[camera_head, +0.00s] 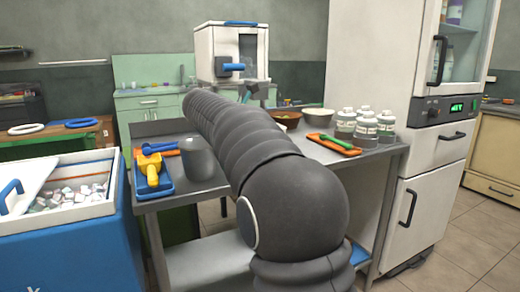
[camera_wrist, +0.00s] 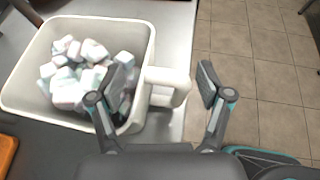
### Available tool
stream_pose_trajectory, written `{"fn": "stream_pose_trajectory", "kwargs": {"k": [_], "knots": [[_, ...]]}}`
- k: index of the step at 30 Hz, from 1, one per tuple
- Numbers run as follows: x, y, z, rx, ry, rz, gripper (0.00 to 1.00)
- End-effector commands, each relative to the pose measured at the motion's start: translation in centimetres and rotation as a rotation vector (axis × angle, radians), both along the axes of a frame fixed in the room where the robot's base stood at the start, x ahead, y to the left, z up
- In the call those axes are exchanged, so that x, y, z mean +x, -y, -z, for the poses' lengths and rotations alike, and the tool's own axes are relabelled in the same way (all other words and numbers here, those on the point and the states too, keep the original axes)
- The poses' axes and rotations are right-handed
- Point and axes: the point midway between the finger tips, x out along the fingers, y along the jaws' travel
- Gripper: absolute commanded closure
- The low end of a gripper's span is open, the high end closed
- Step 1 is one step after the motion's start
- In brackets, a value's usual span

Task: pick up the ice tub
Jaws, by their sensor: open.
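The ice tub (camera_wrist: 28,80) is a cream-white, square-rimmed container full of pale ice cubes (camera_wrist: 75,72). It stands on a grey tabletop in the wrist view, with a thick handle (camera_wrist: 172,78) on its right side. My gripper (camera_wrist: 163,84) is open, one finger over the tub's inside near the right wall and the other beyond the handle. The wall and handle lie between the fingers in the picture; I cannot tell whether they touch. In the head view my arm blocks much of the table, and I cannot make out the tub.
The grey metal table (camera_head: 200,195) also holds a blue tray (camera_head: 153,183) with a yellow tool, a grey cup (camera_head: 197,158), several white bottles (camera_head: 365,128) and an orange board (camera_head: 334,145). An ice chest (camera_head: 75,214) stands left. Tiled floor (camera_wrist: 265,85) shows beyond the edge.

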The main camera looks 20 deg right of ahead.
Motion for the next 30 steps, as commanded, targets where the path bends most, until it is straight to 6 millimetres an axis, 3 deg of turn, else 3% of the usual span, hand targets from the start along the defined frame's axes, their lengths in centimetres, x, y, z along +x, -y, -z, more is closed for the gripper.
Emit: {"fn": "stream_pose_trajectory", "kwargs": {"k": [3,10,19,30], "knots": [[0.21,1.07,0.52,0.0,0.0,0.001,0.22],[0.28,1.14,0.52,0.0,0.0,-0.001,0.25],[0.3,1.09,0.57,0.0,0.0,-0.001,1.0],[0.3,1.05,0.03,-0.001,0.001,-0.002,1.0]]}}
